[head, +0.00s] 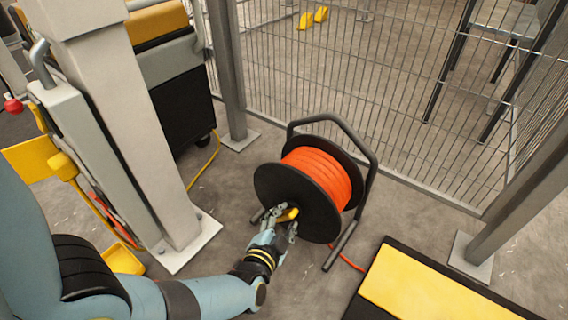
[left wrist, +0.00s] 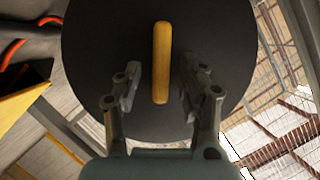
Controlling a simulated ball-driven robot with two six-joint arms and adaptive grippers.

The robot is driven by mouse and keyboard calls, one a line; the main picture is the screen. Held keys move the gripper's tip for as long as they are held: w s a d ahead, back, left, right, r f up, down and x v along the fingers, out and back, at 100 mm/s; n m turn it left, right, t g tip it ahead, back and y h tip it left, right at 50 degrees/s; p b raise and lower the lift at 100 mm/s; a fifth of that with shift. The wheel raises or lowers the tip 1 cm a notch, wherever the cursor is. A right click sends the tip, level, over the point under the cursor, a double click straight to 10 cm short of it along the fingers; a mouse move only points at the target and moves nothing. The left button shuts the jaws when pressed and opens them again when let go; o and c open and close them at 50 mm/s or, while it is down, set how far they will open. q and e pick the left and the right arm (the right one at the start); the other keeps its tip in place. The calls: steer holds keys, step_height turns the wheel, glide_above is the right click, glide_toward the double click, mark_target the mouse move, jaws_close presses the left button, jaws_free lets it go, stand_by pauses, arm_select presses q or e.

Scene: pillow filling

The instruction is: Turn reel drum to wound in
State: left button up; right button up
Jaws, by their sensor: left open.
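The reel drum (head: 299,205) is a black disc-sided spool wound with orange cable (head: 323,172), standing in a black tube frame (head: 365,150) on the floor. A yellow handle (head: 289,214) sits on its near face. In the left wrist view the handle (left wrist: 161,62) stands upright on the black disc (left wrist: 100,45). My left gripper (head: 278,217) is at the handle, its fingers spread apart. In the left wrist view its fingers (left wrist: 158,92) lie on either side of the handle's lower part, with gaps on both sides. My right gripper is not in view.
A grey post (head: 130,120) stands left of the reel, and a wire mesh fence (head: 330,70) runs behind it. A yellow-topped black platform (head: 425,290) lies at the lower right. Orange cable (head: 347,262) trails on the floor beside the reel. Bare floor surrounds the reel's left side.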

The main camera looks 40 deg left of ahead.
arm_select(q)
steer(key=shift+r, duration=0.1)
glide_toward(293, 182)
steer(key=x, duration=0.4)
steer(key=shift+w+a, duration=0.1)
steer(key=shift+o, duration=0.2)
